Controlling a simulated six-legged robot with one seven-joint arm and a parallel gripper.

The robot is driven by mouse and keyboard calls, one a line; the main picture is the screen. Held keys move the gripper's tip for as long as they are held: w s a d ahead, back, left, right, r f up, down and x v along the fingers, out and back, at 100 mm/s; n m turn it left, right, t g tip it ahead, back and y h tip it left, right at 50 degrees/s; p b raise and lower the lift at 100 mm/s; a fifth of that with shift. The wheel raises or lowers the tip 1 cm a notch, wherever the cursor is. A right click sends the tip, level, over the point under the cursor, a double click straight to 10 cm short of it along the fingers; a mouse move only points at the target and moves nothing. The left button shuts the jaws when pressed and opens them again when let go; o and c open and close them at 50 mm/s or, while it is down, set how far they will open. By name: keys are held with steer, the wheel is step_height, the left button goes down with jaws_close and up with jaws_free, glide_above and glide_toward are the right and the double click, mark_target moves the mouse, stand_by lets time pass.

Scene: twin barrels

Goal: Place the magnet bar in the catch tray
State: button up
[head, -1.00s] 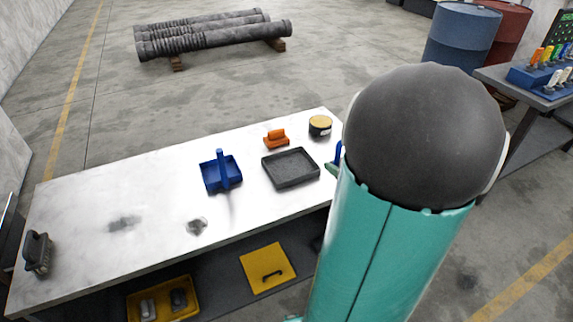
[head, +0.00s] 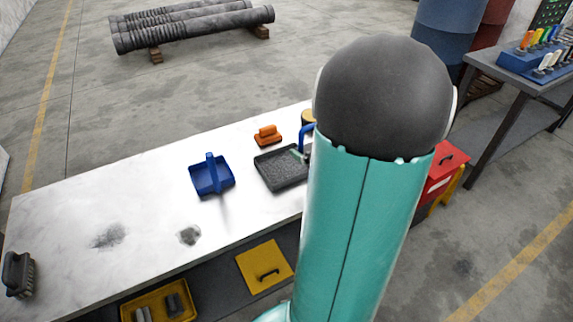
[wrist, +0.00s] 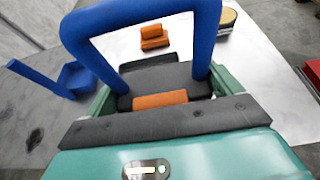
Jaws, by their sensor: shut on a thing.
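The magnet bar shows as a blue arched handle (wrist: 140,18) large in the wrist view; it also shows in the head view (head: 308,129). My gripper (wrist: 160,92) is shut on it, and the handle rises above the jaws. An orange piece (wrist: 160,99) shows between the jaws. In the head view my gripper (head: 299,153) is at the right edge of the dark, shallow catch tray (head: 268,181), partly hidden behind my arm. The bar's underside is hidden, so I cannot tell whether it touches the tray.
A blue scoop-like holder (head: 212,178) stands left of the tray on the white table (head: 150,210). An orange-handled block (head: 268,136) and a round tin (wrist: 227,18) sit behind the tray. A dark brush (head: 18,273) lies far left. The table's left middle is mostly clear.

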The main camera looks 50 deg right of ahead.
glide_above(288, 172)
step_height(288, 172, down, 7)
steer(key=shift+s, duration=0.1)
steer(key=shift+f, duration=1.6)
steer(key=shift+f, duration=0.2)
steer(key=o, duration=1)
steer(key=shift+r, duration=0.25)
